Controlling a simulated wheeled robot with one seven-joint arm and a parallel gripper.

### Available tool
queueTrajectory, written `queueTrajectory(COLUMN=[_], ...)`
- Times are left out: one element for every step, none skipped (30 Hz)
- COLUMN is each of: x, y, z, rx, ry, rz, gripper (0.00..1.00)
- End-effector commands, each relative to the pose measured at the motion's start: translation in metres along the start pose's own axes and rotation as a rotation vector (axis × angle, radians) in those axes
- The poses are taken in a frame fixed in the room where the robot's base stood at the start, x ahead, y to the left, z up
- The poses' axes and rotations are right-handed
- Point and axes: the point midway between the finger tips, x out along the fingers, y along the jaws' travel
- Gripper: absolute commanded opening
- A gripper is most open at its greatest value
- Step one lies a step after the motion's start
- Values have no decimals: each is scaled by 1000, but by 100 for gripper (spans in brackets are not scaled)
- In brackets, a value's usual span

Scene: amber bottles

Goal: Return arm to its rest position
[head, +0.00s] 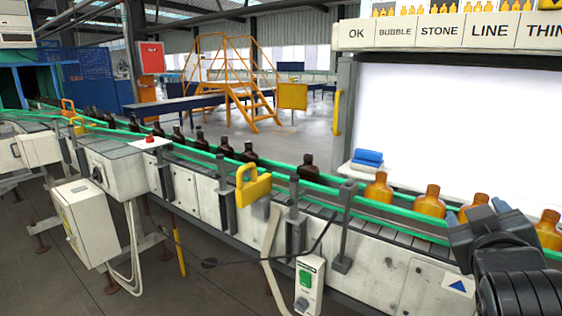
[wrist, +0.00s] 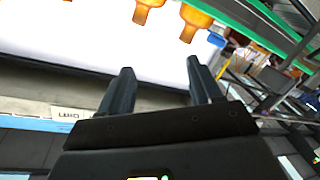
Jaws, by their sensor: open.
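My gripper (head: 466,217) is at the lower right of the head view, in front of the conveyor's right part. In the wrist view my gripper (wrist: 160,85) shows two dark fingers spread apart with nothing between them. Amber bottles stand in a row on the conveyor: one bottle (head: 378,188) left of my gripper, another bottle (head: 430,201) closer to it, and one bottle (head: 548,230) to its right. A further bottle (head: 476,204) is partly hidden behind my gripper. In the wrist view an amber bottle (wrist: 148,10) and another bottle (wrist: 194,24) appear beyond the fingertips.
The conveyor (head: 300,197) with green rails runs across the view, carrying several dark bottles (head: 308,168) at left. A bright white panel (head: 450,125) stands behind it under a labelled sign board (head: 450,34). A yellow bracket (head: 252,186) and control box (head: 308,285) stick out in front.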

Motion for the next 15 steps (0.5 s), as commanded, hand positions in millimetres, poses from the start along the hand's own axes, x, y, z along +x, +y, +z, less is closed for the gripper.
queueTrajectory(x=[-10,-15,-23,-29,-36,-45,-53,-60,-71,-79,-88,-99,-108,-118,-130], y=[-10,-16,-23,-28,-33,-39,-43,-47,-52,-56,-59,-63,-66,-68,-71], z=[21,30,42,51,60,72,81,89,100,109,117,127,134,142,151], rx=[-14,-17,-20,-20,-21,-21,-19,-17,-12,-8,-3,5,11,19,30], ry=[2,9,17,23,29,35,40,44,49,51,54,58,59,61,61], rz=[-26,-42,-62,-79,-94,-116,-132,-147,-169,-184,-201,-222,-237,-253,-273], gripper=[64,64,64,64,64,64,64,64,64,64,64,64,64,64,64])
